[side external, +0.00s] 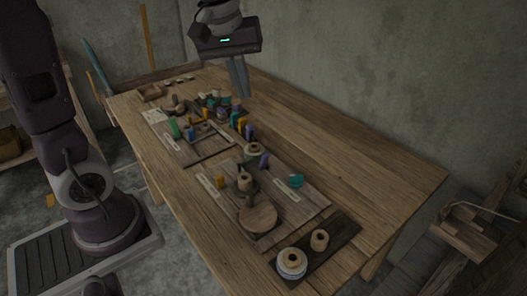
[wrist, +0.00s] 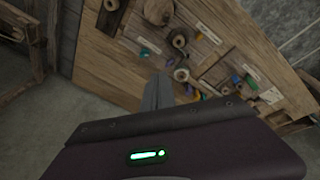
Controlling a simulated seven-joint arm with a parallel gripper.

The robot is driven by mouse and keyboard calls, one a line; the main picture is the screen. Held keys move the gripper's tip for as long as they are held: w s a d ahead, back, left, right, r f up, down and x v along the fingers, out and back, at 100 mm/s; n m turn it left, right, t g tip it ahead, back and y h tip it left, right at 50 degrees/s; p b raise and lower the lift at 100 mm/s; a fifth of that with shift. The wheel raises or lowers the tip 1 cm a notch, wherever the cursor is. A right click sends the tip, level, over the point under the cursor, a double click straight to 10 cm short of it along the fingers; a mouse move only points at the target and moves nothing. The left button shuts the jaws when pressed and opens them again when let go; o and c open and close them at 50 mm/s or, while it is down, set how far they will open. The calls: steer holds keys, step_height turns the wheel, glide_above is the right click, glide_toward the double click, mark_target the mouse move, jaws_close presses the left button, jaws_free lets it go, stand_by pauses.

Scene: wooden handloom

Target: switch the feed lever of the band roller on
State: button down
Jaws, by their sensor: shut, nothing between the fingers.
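My gripper (side external: 241,94) is shut and empty, pointing down above the far side of the wooden table. Its fingers also show in the wrist view (wrist: 159,80). Two boards with pale labels lie on the table. The nearer board (side external: 309,207) carries a round wooden disc (side external: 258,220), wooden spools and small yellow (side external: 220,183), purple (side external: 263,161) and teal (side external: 296,181) parts. The farther board (side external: 200,154) carries green (side external: 174,128) and blue (side external: 190,133) parts. The labels are too small to read, so I cannot tell which piece is the band roller or its feed lever.
A dark tray (side external: 335,247) with two spools (side external: 291,262) lies at the table's near end. Several coloured spools (side external: 222,98) crowd the table below my gripper. The table's right side (side external: 370,170) is bare. A concrete wall (side external: 400,80) stands behind.

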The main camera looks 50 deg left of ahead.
steer(key=w+a+f+n+g, duration=0.2)
steer(key=w+a+f+n, duration=0.3)
steer(key=w+a+f, duration=0.3)
steer(key=n, duration=0.3)
glide_above(264, 162)
steer(key=a, duration=0.6)
step_height(264, 162, down, 17)
steer(key=d, duration=0.1)
steer(key=d+f, duration=0.1)
steer(key=d, duration=0.1)
steer(key=shift+w+f+g+y, duration=0.3)
steer(key=shift+w+f+g, duration=0.1)
steer(key=shift+d+f, duration=0.1)
steer(key=shift+d, duration=0.3)
